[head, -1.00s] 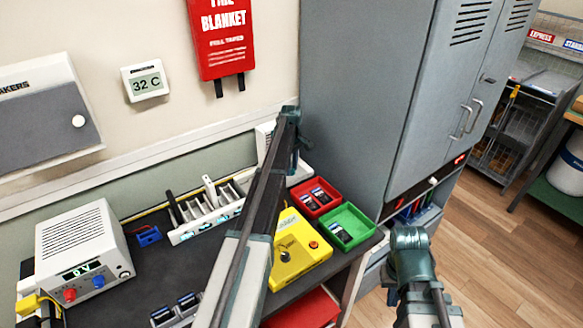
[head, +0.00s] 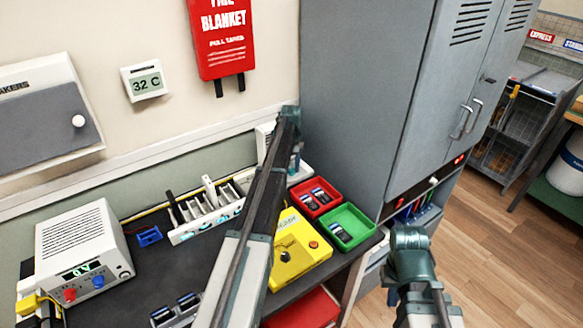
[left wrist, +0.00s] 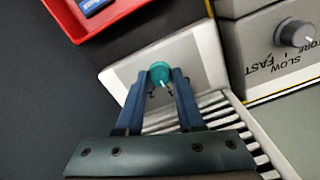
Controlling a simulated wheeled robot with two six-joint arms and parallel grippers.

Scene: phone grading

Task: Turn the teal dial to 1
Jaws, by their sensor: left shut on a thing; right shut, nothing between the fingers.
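The teal dial (left wrist: 159,73) shows in the left wrist view on a pale panel (left wrist: 205,55) of a white unit. A small pale mark shows on its near side, but no numbers can be read. My left gripper (left wrist: 159,88) is shut on the dial, one finger on each side. In the head view the white unit (head: 265,136) is mostly hidden behind my left arm, and the dial cannot be seen. My left gripper (head: 294,164) points down there. My right gripper (head: 405,268) is shut and empty, off the bench's right end.
A red tray (head: 337,193) and a green tray (head: 371,228) holding phones stand right of my left arm. A yellow tester (head: 315,250) sits in front. Another grey knob (left wrist: 294,33) is near the dial. A grey locker (head: 350,90) rises behind the trays.

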